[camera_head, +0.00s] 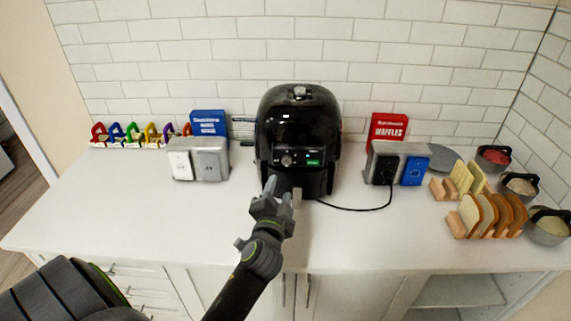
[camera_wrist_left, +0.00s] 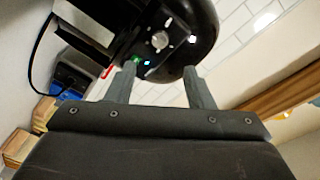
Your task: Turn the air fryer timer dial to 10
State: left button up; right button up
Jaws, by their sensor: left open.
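The black air fryer (camera_head: 298,122) stands on the white counter against the tiled wall. Its round silver timer dial (camera_head: 287,160) is on the front panel, left of a small green display (camera_head: 313,161). My left gripper (camera_head: 278,188) is in front of the fryer, just below the dial, pointing toward the panel. In the left wrist view the dial (camera_wrist_left: 160,40) shows beyond and between the two spread fingers of the gripper (camera_wrist_left: 160,72). The gripper is open and empty, apart from the dial. The dial's setting is too small to read. My right gripper is not in view.
Metal outlet boxes (camera_head: 210,162) and (camera_head: 385,165) flank the fryer, with a black cord (camera_head: 352,209) on the right. Bread slices in wooden racks (camera_head: 487,215) and bowls (camera_head: 548,228) stand far right. A blue box (camera_head: 208,122) and red waffles box (camera_head: 388,129) stand behind. The left counter front is clear.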

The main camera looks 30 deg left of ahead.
aim_at(287, 163)
pick_arm(q)
jog(key=p+x, duration=0.2)
jog(key=x, duration=0.8)
jog(key=shift+w+a, duration=0.1)
jog(key=shift+w, duration=0.1)
jog(key=shift+f, duration=0.1)
jog(key=shift+c, duration=0.2)
jog(key=c, duration=1)
jog(key=shift+o, duration=0.2)
